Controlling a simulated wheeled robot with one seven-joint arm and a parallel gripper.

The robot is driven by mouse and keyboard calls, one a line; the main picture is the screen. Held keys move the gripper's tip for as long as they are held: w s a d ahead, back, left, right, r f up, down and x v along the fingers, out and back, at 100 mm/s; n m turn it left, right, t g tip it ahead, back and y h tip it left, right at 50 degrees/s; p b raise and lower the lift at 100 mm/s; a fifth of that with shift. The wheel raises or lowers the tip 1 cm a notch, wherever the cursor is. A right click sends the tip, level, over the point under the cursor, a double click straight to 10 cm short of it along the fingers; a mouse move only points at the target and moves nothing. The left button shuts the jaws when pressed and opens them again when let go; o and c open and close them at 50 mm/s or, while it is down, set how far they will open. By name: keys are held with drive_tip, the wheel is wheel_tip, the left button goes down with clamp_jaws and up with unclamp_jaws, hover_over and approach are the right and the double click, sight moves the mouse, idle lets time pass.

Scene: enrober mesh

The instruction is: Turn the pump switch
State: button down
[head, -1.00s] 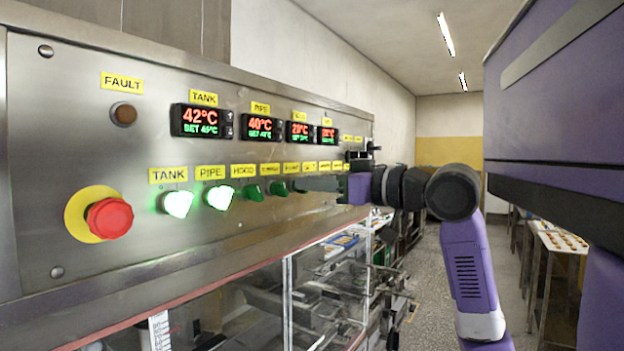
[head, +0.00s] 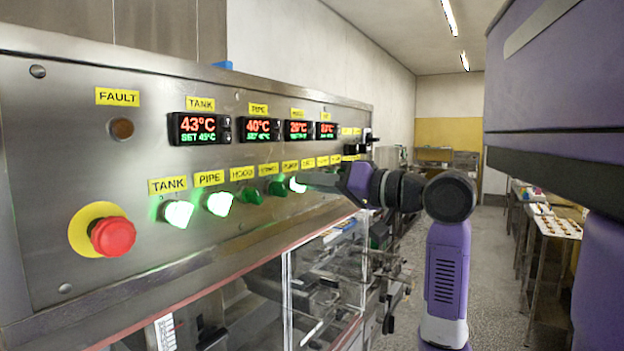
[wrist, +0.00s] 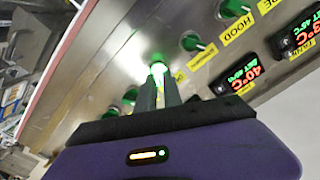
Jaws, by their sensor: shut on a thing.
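The pump switch (head: 297,184) is a small knob, the fifth in the row on the steel control panel, under a small yellow label that seems to read PUMP. It glows bright green-white. My gripper (head: 311,182) reaches it from the right with its fingers at the knob. In the wrist view my gripper (wrist: 160,83) is shut on the lit pump switch (wrist: 158,68), whose glowing end shows between the fingertips. The fingers hide part of the knob, so its exact angle is hard to tell.
The tank switch (head: 176,213) and pipe switch (head: 219,203) are lit. The hood switch (head: 251,194) and the one beside it are dark green. A red emergency button (head: 113,236) sits at lower left. Temperature displays (head: 199,128) are above. Clear guards (head: 255,300) lie below the panel.

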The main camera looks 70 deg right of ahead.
idle(0.3)
drive_tip(key=c, duration=1.5)
unclamp_jaws()
drive_tip(key=shift+s, duration=0.1)
drive_tip(key=b+v, duration=0.2)
drive_tip(key=v, duration=0.5)
drive_tip(key=shift+s+a, duration=0.1)
drive_tip(key=shift+s, duration=0.25)
